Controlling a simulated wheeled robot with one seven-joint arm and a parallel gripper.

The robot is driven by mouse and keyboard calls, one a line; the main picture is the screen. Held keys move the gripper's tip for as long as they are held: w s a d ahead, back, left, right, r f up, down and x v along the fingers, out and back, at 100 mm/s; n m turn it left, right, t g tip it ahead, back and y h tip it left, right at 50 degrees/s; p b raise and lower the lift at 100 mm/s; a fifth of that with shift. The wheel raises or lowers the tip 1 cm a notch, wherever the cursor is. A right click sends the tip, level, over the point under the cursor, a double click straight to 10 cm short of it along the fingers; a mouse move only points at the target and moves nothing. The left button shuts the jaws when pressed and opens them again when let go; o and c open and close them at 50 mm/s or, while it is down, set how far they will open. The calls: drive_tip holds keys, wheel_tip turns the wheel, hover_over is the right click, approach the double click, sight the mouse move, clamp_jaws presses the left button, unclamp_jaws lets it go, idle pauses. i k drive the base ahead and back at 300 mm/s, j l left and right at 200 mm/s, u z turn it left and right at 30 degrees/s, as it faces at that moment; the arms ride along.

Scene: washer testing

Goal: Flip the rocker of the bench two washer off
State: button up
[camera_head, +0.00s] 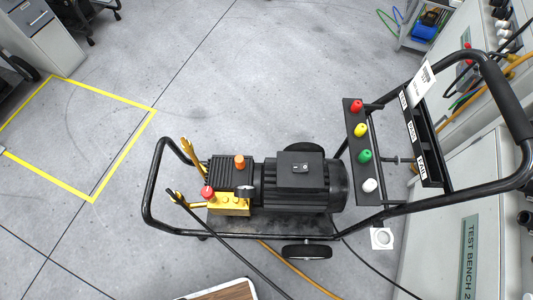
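The washer (325,190) stands on the floor beside the cabinet labelled "TEST BENCH 2" (468,262). It has a black tubular frame, a black finned motor, a brass pump head and wheels. Its small rocker switch (300,168) sits on top of the black box (299,180) on the motor. The rocker is too small to tell which side is pressed. My gripper is not in view.
A rack of red, yellow, green and white nozzles (361,130) and the curved push handle (490,75) rise at the right of the washer. Hoses (262,270) trail at the front. A brown board with a pale rim (228,291) shows at the bottom edge. Open floor lies left and behind.

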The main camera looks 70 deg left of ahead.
sight(296, 168)
drive_tip(key=k+l+u, duration=0.1)
drive_tip(key=u, duration=1.25)
drive_tip(key=k+l+u, duration=0.3)
drive_tip(key=k+l, duration=0.15)
drive_tip(key=l, duration=0.15)
